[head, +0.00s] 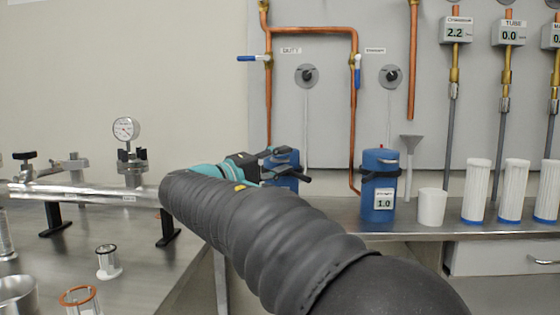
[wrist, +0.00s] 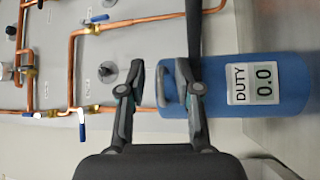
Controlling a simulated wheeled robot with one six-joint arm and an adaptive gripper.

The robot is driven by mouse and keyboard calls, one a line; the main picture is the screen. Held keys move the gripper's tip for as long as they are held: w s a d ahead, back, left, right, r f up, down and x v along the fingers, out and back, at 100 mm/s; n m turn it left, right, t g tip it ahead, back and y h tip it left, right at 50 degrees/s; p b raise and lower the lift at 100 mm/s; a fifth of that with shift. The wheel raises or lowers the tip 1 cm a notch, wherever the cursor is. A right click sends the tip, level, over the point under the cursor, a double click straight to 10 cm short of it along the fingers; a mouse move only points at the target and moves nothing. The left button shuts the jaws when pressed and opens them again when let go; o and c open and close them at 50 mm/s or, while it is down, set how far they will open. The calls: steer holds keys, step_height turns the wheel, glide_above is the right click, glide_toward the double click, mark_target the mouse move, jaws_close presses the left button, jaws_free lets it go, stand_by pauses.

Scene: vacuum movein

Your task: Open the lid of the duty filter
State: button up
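The duty filter is a blue canister (wrist: 285,88) with a label reading DUTY 0.0, lying sideways in the wrist view. In the head view its blue body (head: 290,181) is partly hidden behind my gripper (head: 285,166). Its lid end faces left in the wrist view, with a grey-blue handle (wrist: 167,88) on it. My gripper (wrist: 159,78) is open, its fingers apart to either side of the handle. The right finger overlaps the lid end; I cannot tell whether it touches. The lid appears shut.
A second blue canister (head: 378,212) reading 1.0 stands right of the duty filter, beside a white cup (head: 432,207) and white filter cartridges (head: 476,190). Copper pipes (head: 353,120) with a blue-handled valve (head: 250,58) run on the panel behind. A metal tube (head: 85,192) lies on supports at left.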

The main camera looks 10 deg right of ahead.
jaws_close()
steer(key=shift+d+r, duration=0.1)
